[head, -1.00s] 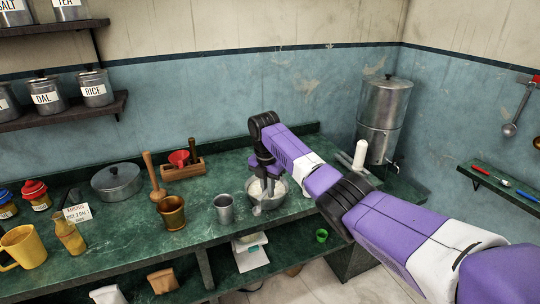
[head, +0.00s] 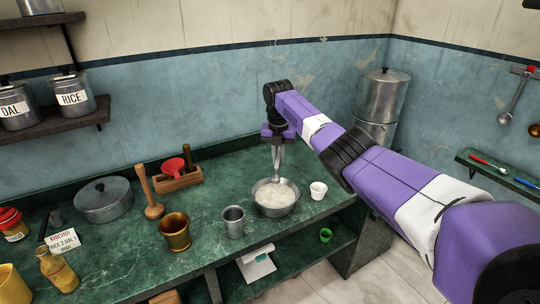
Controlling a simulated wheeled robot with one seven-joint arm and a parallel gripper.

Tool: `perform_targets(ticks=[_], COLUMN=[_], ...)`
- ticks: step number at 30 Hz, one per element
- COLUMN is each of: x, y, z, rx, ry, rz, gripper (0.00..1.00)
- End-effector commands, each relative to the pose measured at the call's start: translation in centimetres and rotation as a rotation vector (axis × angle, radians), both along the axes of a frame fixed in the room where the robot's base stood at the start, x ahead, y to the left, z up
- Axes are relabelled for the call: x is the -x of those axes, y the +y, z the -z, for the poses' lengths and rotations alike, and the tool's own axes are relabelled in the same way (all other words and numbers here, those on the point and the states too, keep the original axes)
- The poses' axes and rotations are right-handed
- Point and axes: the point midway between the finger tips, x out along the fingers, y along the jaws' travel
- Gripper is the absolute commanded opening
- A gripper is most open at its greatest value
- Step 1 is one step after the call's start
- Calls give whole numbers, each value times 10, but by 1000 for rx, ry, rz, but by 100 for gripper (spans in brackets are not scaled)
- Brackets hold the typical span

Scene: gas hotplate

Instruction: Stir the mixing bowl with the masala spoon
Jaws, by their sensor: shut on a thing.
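My gripper (head: 278,137) is shut on a metal spoon (head: 277,160), which hangs down from it, roughly upright. The mixing bowl (head: 275,210) is a grey metal bowl on the green counter, holding a whitish content (head: 274,194). My gripper is above the bowl, and the spoon's lower end overlaps the bowl's far part in the picture. I cannot tell whether the spoon's tip touches the content or hangs just over it. The fingertips are small and partly hidden by the wrist.
A metal tumbler (head: 233,221) and a brass mortar (head: 174,232) stand left of the bowl; a white cup (head: 318,190) stands right. Behind are a wooden pestle (head: 149,192) and a wooden box (head: 177,179) with a red funnel. A steel water dispenser (head: 383,105) is at the back right.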

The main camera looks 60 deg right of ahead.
Motion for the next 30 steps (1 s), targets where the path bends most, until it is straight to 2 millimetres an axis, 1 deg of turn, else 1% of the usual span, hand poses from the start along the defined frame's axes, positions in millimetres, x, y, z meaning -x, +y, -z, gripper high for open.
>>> perform_targets(ticks=[5, 9, 10, 19, 30], x=[2, 3, 4, 6, 5], y=[1, 6, 6, 16, 14], z=[2, 6, 11, 31, 58], rx=[33, 73, 89, 226, 224], ry=[-11, -30, -33, -88, -84], rz=[0, -1, -1, -2, 1], gripper=[0, 0, 0, 0, 0])
